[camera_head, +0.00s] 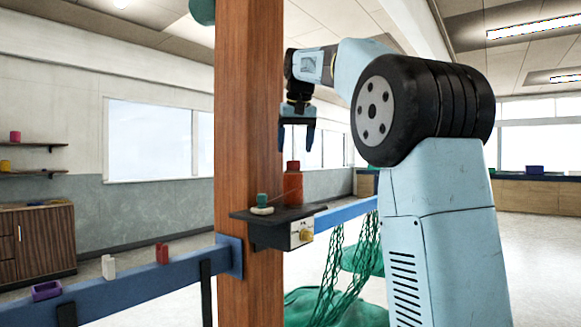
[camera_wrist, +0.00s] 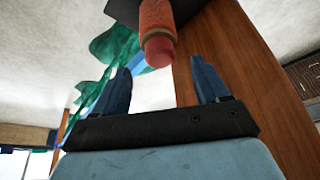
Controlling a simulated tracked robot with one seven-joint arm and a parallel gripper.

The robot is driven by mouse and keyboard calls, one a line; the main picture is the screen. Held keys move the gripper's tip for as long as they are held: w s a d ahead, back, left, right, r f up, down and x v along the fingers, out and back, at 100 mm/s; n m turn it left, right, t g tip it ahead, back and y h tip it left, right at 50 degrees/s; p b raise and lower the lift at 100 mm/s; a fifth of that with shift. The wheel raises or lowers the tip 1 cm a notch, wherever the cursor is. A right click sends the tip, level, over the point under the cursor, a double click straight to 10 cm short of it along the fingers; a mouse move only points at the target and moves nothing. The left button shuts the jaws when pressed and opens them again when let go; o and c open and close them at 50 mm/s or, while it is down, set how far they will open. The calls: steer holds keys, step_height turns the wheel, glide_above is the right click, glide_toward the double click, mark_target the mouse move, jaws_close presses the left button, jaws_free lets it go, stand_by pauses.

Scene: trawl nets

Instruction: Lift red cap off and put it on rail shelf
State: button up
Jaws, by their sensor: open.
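A red cap (camera_head: 293,166) sits on top of an orange-red bottle (camera_head: 293,188), which stands upright on a dark shelf (camera_head: 262,217) fixed to the wooden post at the blue rail. My gripper (camera_head: 296,148) is above the cap, fingers pointing down, open and empty. In the wrist view the cap (camera_wrist: 158,52) appears between the two open fingers (camera_wrist: 161,65), on the end of the bottle (camera_wrist: 155,18). No finger visibly touches it. Whether this dark shelf is the rail shelf, I cannot tell.
The wooden post (camera_head: 247,120) stands close to my gripper. A small green-topped object (camera_head: 262,203) and a yellow knob (camera_head: 305,235) are at the shelf. The blue rail (camera_head: 130,290) carries a purple tray (camera_head: 47,290), a white block (camera_head: 108,267) and a red block (camera_head: 162,253). Green netting (camera_head: 345,250) hangs below.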

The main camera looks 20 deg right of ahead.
steer(key=shift+s+x, duration=0.2)
steer(key=shift+x, duration=2.35)
steer(key=shift+f, duration=0.1)
steer(key=c, duration=1.1)
steer(key=shift+c, duration=0.2)
steer(key=shift+r, duration=0.25)
steer(key=r, duration=0.3)
steer(key=shift+s+r, duration=0.2)
steer(key=s+r, duration=0.9)
steer(key=s, duration=0.4)
steer(key=shift+s+d, duration=0.15)
steer(key=shift+s, duration=0.15)
steer(key=shift+r, duration=0.1)
